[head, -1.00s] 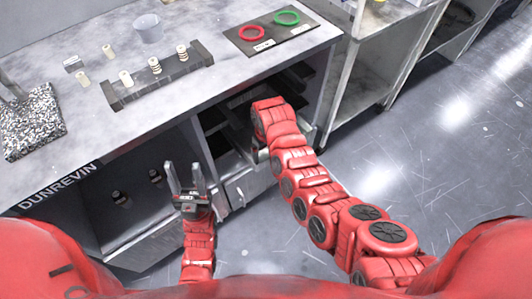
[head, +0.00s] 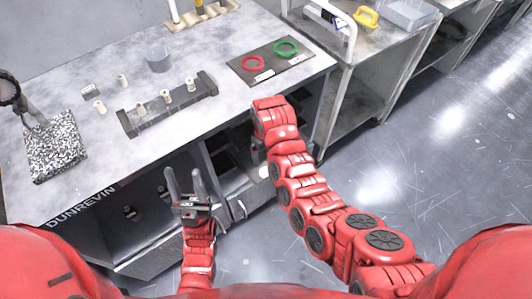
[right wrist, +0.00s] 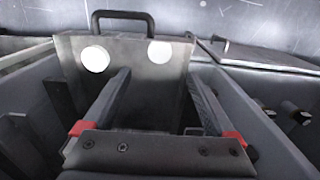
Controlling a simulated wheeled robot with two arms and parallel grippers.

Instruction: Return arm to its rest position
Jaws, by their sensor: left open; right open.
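My right arm (head: 300,195) reaches from the lower right up to the open cabinet under the workbench. Beyond the fingers stands a grey metal panel (right wrist: 150,60) with a black handle (right wrist: 122,15) and two pale round spots. My left gripper (head: 187,188) is open and empty, fingers pointing up, in front of the cabinet.
The workbench (head: 60,90) carries a black rack (head: 168,112) with white pegs, a grey cup (head: 158,60), a speckled pad (head: 55,147), and red (head: 253,63) and green (head: 285,48) rings on a dark board. A metal cart (head: 370,75) stands right. Floor at right is clear.

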